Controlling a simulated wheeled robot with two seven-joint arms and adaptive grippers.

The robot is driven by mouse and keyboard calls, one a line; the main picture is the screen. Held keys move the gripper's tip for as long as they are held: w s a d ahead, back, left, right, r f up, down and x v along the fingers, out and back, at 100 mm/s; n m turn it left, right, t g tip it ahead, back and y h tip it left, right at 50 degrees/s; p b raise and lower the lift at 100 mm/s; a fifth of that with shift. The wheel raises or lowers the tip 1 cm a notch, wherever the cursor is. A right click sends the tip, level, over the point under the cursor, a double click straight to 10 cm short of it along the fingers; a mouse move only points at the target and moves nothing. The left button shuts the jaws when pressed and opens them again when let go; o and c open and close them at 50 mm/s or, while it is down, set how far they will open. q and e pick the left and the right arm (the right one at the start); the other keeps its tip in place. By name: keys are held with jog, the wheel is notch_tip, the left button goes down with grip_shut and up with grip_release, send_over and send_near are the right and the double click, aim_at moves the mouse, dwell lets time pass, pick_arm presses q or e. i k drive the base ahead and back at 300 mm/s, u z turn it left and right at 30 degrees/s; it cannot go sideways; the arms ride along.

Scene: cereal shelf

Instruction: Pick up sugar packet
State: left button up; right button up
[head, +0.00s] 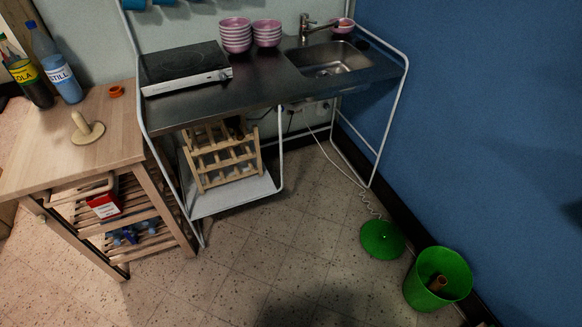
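A small red and white packet (104,205), which looks like the sugar packet, sits on the upper slatted shelf of the wooden trolley (35,165) at the left. It is below the trolley's top, at the front of the shelf next to a light wooden frame or tray (80,190). Its print is too small to read. Neither of my grippers shows in the head view.
Blue items (130,234) lie on the lower shelf. Cola (27,75) and water (60,70) bottles and a wooden roll holder (86,130) stand on top. A steel sink unit (265,97) is behind. A green bucket (437,280) stands right; middle floor is clear.

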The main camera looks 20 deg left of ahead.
aim_at(107, 205)
jog(key=u, duration=1.95)
jog(key=k, duration=0.4)
jog(key=z, duration=1.15)
jog(key=i, duration=1.55)
jog(key=u, duration=0.7)
